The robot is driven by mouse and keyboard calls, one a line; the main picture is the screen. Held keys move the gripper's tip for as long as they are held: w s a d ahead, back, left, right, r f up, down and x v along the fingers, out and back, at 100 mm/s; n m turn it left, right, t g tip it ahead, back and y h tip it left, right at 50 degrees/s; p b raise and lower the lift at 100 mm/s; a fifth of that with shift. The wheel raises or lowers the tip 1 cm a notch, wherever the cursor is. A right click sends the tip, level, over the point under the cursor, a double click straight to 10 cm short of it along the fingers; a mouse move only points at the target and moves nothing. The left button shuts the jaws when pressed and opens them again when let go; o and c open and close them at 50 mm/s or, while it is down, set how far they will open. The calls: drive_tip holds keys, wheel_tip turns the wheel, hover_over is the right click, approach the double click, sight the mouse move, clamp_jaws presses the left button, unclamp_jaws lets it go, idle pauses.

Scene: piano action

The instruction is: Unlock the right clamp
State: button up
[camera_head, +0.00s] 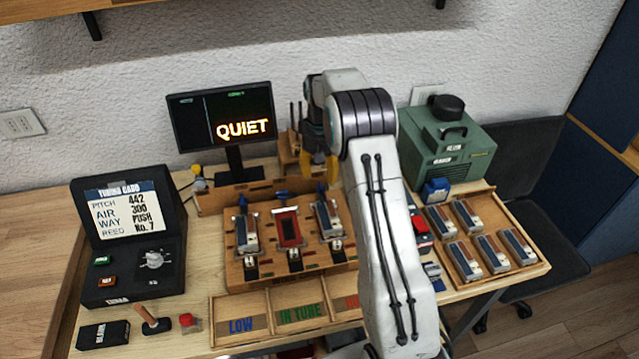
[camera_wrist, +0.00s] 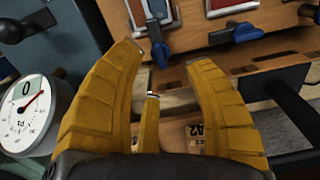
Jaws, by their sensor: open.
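The right clamp (camera_head: 322,190) has a blue lever at the back edge of the wooden reed block (camera_head: 345,225), behind the right-hand reed plate (camera_head: 328,218). In the wrist view the nearest blue lever, which looks like the same clamp (camera_wrist: 157,42), is just beyond the left fingertip. A second blue lever (camera_wrist: 236,33) is farther right in that view. My gripper (camera_head: 325,168) is behind the block with its orange fingers pointing down. In the wrist view my gripper (camera_wrist: 166,62) is open, with nothing between its fingers. Contact with the clamp cannot be told.
A round gauge (camera_wrist: 24,118) is at the left of the wrist view. The monitor (camera_head: 220,115) reads QUIET. A green machine (camera_head: 447,145) stands at the right, above a tray (camera_head: 515,270) of several reed plates. My arm hides part of the bench.

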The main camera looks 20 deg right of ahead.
sight(321, 185)
drive_tip(key=shift+f+p, duration=0.35)
drive_tip(key=shift+f, duration=2.15)
drive_tip(key=shift+c, duration=0.3)
clamp_jaws()
